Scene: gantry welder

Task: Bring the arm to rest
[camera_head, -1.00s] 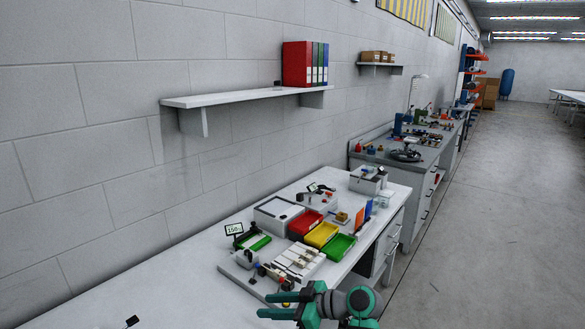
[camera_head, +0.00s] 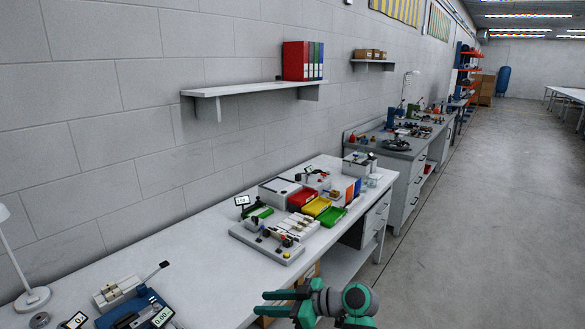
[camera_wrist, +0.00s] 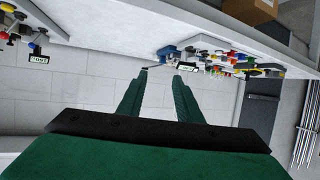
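My arm, teal and grey, shows at the bottom of the head view, low at the front edge of the white bench (camera_head: 200,262). My gripper (camera_head: 261,303) points left there, its two fingers apart with nothing seen between them. In the wrist view, my gripper (camera_wrist: 160,76) shows two long green fingers with a clear gap between them. The wrist picture looks upside down, with the bench across the top. No object is in my grasp.
Bench items include red (camera_head: 301,199), yellow (camera_head: 316,206) and green (camera_head: 331,216) bins, a welding-like fixture (camera_head: 275,238), a blue device (camera_head: 130,310) and a lamp (camera_head: 33,298). A wall shelf (camera_head: 245,89) holds binders (camera_head: 303,61). The floor (camera_head: 490,230) at right is clear.

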